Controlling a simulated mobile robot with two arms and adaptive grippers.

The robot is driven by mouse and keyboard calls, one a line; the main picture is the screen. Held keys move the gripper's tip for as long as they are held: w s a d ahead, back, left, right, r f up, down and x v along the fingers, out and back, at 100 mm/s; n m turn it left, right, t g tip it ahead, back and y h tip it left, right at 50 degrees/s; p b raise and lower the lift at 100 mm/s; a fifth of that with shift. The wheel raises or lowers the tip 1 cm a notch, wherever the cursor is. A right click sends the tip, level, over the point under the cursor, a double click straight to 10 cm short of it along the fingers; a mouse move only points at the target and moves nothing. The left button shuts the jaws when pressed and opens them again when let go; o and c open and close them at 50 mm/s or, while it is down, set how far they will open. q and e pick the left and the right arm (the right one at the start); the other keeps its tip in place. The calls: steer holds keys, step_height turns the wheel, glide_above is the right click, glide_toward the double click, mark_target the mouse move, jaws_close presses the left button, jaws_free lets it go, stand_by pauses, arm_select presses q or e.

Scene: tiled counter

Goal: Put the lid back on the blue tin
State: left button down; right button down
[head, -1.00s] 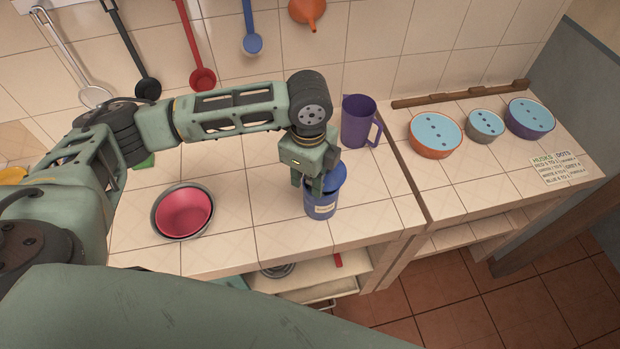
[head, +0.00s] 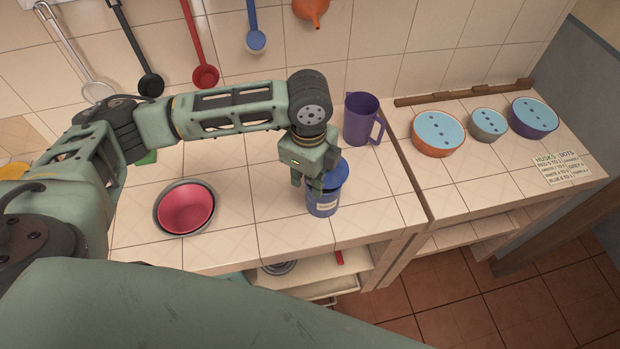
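The blue tin (head: 323,207), with a pale label on its front, stands upright near the front edge of the tiled counter. A blue lid (head: 338,173) shows at its top, on the right and far side; my gripper hides part of it. I cannot tell whether the lid sits flat on the rim or is tilted. My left gripper (head: 308,186) points down at the top of the tin, its fingers over the tin's left side. Whether the fingers are closed on the lid or rim is not clear. My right gripper is out of view.
A purple jug (head: 361,118) stands behind the tin. A grey bowl (head: 160,222) with a red bowl (head: 187,208) in it is at left. Three blue-topped bowls, including an orange one (head: 438,150), stand on the right counter beside a written card (head: 561,169). Utensils hang behind.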

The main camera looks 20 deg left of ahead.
arm_select(q)
steer(key=shift+s+a+r, duration=0.1)
steer(key=shift+s+a, duration=0.1)
steer(key=shift+s, duration=0.6)
stand_by(0.9)
step_height(320, 180, up, 7)
stand_by(1.0)
stand_by(1.6)
step_height(320, 180, down, 8)
steer(key=b, duration=0.2)
steer(key=shift+r+b, duration=0.15)
steer(key=shift+b, duration=0.2)
stand_by(1.6)
stand_by(0.8)
